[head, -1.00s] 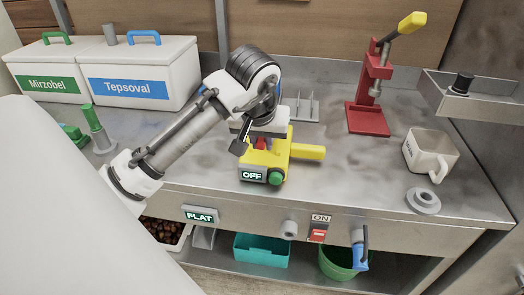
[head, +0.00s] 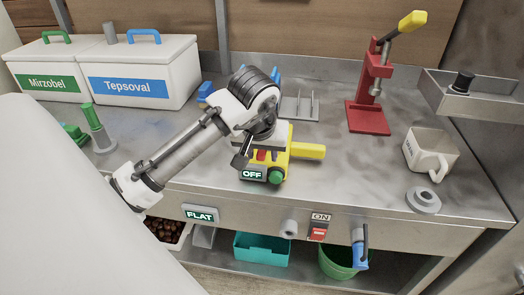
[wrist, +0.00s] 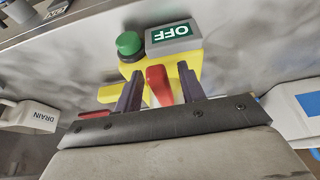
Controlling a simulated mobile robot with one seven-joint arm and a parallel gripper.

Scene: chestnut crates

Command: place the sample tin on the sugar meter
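A yellow device with a green knob, a red part and an "OFF" display, which I take to be the sugar meter (head: 302,151), sits on the counter. It also shows in the wrist view (wrist: 188,62). My gripper (head: 258,152) is over it. In the wrist view the two dark purple fingers of my gripper (wrist: 160,88) stand apart on either side of the red part (wrist: 159,86), with gaps showing beside it. I see nothing clearly held. I cannot make out which thing is the sample tin; my arm hides part of the counter.
A red press (head: 369,112) and a white mug-like vessel (head: 424,150) stand to the right, with a grey ring (head: 423,200) near the front edge. Bins labelled Mirzobel (head: 52,75) and Tepsoval (head: 150,75) stand at left. A spiked rack (head: 298,107) is behind the device.

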